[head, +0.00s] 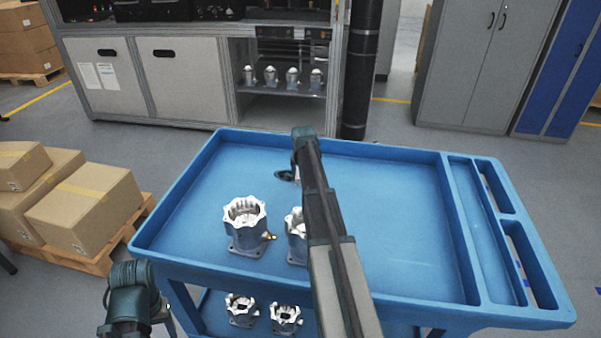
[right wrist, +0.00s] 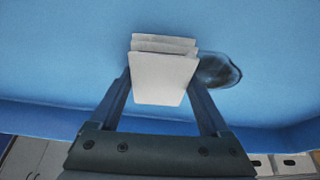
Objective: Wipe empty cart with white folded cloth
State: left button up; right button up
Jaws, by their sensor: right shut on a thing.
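The blue cart (head: 400,170) stands in front of me, and its top tray holds two metal housings, one of them (head: 245,225) in plain view and the other (head: 296,235) partly behind my right arm. My right gripper (right wrist: 165,95) is shut on the white folded cloth (right wrist: 163,75), over the tray. A dark smudge (right wrist: 220,71) lies on the tray surface beside the cloth; it also shows in the head view (head: 286,175). My right arm hides most of the cloth there. My left gripper (head: 130,310) is low at the left, outside the cart; its fingers are unclear.
Two more housings (head: 240,309) sit on the cart's lower shelf. Several housings (head: 292,76) stand in the machine bay behind. Cardboard boxes (head: 85,205) on a pallet are at the left. The tray's right part is clear, beside narrow side compartments.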

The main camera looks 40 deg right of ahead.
aim_at(273, 172)
jog(key=shift+s+d, duration=0.5)
jog(key=shift+s, duration=0.15)
jog(key=shift+d, duration=0.1)
jog(key=shift+w, duration=0.1)
jog(key=shift+w+a, duration=2.45)
jog(key=shift+w, duration=0.05)
jog(key=shift+w+a, duration=2.35)
jog(key=shift+w, duration=0.2)
